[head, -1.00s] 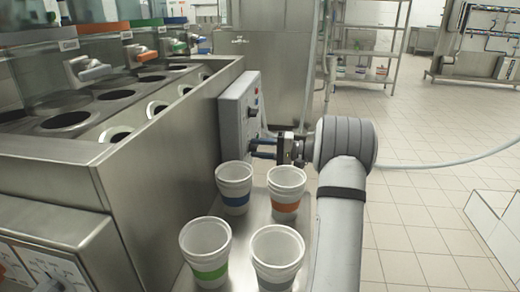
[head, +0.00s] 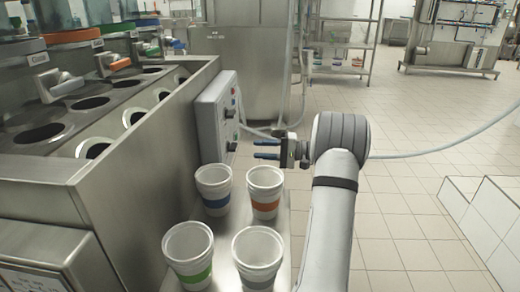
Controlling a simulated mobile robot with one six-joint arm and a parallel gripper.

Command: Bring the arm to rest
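My gripper (head: 256,149) is in the middle of the head view, pointing left. My arm comes up from the lower right and bends at the grey joint beside the gripper. Several white cups with coloured bands stand upright below the gripper: blue (head: 214,190), orange (head: 264,193), green (head: 188,255) and grey (head: 258,258).
The cups stand on a metal shelf (head: 226,236) beside the steel counter (head: 130,165), which has round openings and dispensers on the left. A cable or hose (head: 440,152) runs behind the arm. Open tiled floor (head: 405,190) lies to the right, with a white tiled block (head: 485,215) at the edge.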

